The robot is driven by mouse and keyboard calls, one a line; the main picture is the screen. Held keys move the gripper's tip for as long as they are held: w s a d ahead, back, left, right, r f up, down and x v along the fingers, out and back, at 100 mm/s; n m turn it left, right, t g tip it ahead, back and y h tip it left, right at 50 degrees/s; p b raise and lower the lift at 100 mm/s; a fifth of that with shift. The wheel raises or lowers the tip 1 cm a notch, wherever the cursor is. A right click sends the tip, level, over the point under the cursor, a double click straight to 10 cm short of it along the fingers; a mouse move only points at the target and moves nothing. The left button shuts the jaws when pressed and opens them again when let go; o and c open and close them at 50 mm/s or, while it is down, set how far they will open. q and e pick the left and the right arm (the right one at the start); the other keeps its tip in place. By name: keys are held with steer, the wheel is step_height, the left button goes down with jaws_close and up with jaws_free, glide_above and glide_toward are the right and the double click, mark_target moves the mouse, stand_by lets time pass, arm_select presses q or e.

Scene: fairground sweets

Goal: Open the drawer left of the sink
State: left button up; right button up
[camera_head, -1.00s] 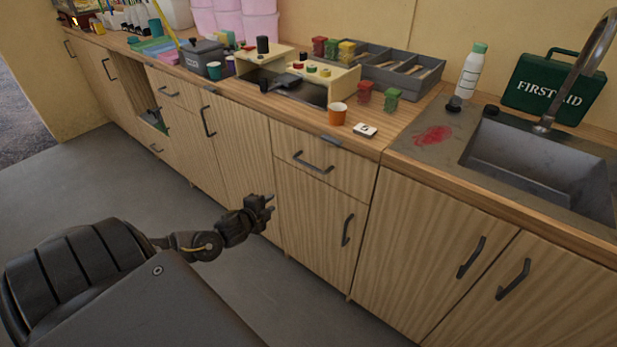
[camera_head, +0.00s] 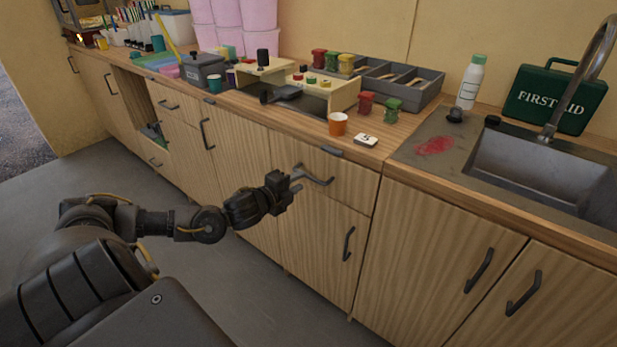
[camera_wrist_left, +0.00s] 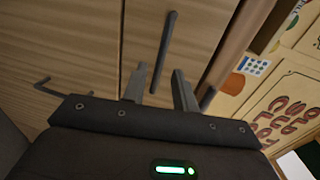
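The drawer (camera_head: 345,187) left of the sink (camera_head: 540,165) has a pale wood front and sits flush with the cabinet, shut. Its dark bar handle (camera_head: 318,180) shows just right of my left gripper (camera_head: 298,181). The fingertips are close by the handle's left end. In the left wrist view, the two fingers of my left gripper (camera_wrist_left: 160,88) are apart, and the handle (camera_wrist_left: 165,45) runs ahead of and between them. I cannot tell whether they touch it. My right gripper is not in view.
A cupboard door with its own handle (camera_head: 348,244) is below the drawer. An orange cup (camera_head: 338,124) and a white numbered card (camera_head: 366,140) stand on the counter above. Sink cupboard doors with handles (camera_head: 479,270) lie to the right. The floor in front is clear.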

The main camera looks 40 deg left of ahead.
mark_target(307, 177)
arm_select(q)
steer(key=w, duration=0.2)
steer(key=w+f, duration=0.1)
steer(key=w, duration=0.2)
steer(key=shift+w, duration=0.3)
jaws_close()
